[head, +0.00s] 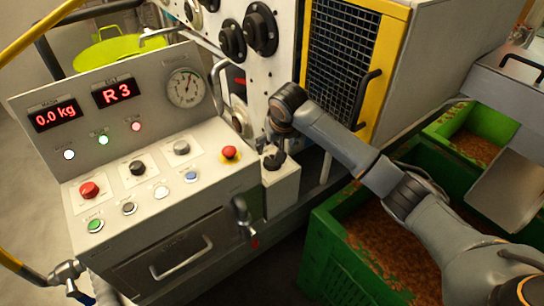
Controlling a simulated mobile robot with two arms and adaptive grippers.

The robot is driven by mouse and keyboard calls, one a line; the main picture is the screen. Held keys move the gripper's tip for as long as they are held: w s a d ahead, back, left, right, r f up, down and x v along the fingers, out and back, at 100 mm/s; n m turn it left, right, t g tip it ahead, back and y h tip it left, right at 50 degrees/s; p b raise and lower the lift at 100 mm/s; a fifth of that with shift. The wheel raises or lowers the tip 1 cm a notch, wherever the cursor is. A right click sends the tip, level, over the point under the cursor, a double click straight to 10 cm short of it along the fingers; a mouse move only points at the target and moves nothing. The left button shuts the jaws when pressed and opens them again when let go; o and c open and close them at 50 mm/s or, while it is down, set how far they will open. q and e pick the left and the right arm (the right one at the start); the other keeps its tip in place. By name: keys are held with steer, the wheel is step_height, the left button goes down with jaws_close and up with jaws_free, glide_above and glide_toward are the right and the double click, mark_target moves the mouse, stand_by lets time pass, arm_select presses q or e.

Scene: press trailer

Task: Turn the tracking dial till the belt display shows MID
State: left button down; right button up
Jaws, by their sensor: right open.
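The belt display (117,92) on the grey console reads R 3 in red. A dark knob (275,161), which looks like the tracking dial, stands on a small pale box to the right of the console. My right gripper (270,146) is open and points down just above this knob, close to it or at it. I cannot tell whether its fingers touch the knob, and they partly hide it. My left gripper is not in view.
A second display (54,115) reads 0.0 kg. A yellow-framed mesh guard (343,55) stands behind my right arm. Green crates (335,262) of brown material lie below it.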

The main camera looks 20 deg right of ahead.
mark_target(272, 160)
steer(key=p+x, duration=0.1)
steer(key=x, duration=0.9)
steer(key=shift+w+f, duration=0.1)
steer(key=shift+f, duration=0.1)
steer(key=c, duration=1.2)
